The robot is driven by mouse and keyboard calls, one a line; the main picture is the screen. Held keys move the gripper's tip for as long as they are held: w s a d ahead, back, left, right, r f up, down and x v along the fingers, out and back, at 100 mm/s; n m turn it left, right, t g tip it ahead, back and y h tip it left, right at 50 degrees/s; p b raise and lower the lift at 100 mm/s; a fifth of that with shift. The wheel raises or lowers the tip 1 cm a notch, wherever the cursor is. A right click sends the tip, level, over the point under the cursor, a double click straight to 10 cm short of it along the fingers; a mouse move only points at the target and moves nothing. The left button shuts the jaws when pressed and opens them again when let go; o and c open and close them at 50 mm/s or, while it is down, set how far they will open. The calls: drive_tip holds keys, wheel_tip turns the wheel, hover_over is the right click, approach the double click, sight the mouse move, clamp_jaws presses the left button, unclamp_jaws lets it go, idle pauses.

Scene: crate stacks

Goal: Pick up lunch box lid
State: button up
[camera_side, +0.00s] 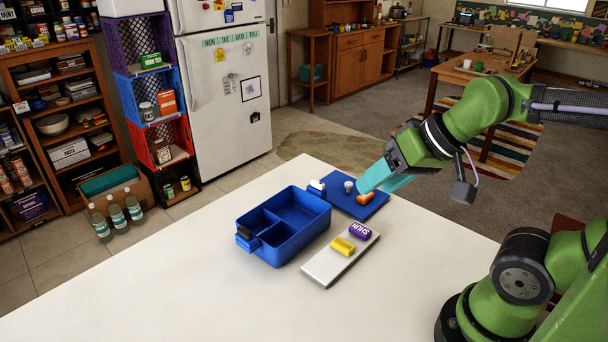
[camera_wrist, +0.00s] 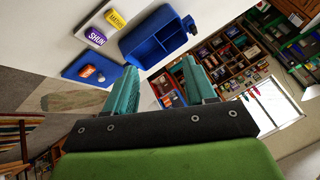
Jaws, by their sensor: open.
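The lunch box lid, which I take to be the flat blue panel (camera_side: 343,201), lies on the white table behind the open blue lunch box (camera_side: 268,247). A white item (camera_side: 316,186), a small grey cup (camera_side: 348,187) and an orange item (camera_side: 365,198) show on or by the panel. My gripper (camera_side: 368,184), with teal fingers, is open near the panel's right end, apparently above it. In the wrist view the panel (camera_wrist: 101,62) lies left of my fingers (camera_wrist: 160,66), with nothing between them. The lunch box (camera_wrist: 150,48) shows beyond it.
A light grey board (camera_side: 322,268) lies right of the lunch box, carrying a yellow item (camera_side: 342,246) and a purple item marked SHUN (camera_side: 360,231). The table's front left is clear. A fridge (camera_side: 222,80), stacked crates (camera_side: 172,132) and shelves stand beyond the table.

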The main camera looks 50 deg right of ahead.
drive_tip(key=m+g+h, duration=0.2)
drive_tip(key=m+g, duration=0.4)
drive_tip(key=m, duration=2.8)
hover_over(349, 183)
drive_tip(key=s, duration=0.2)
wheel_tip(349, 183, down, 5)
drive_tip(key=f, duration=0.5)
drive_tip(key=w+f, duration=0.1)
drive_tip(key=f, duration=1)
drive_tip(key=shift+w+f, duration=0.3)
drive_tip(key=shift+w, duration=0.1)
clamp_jaws()
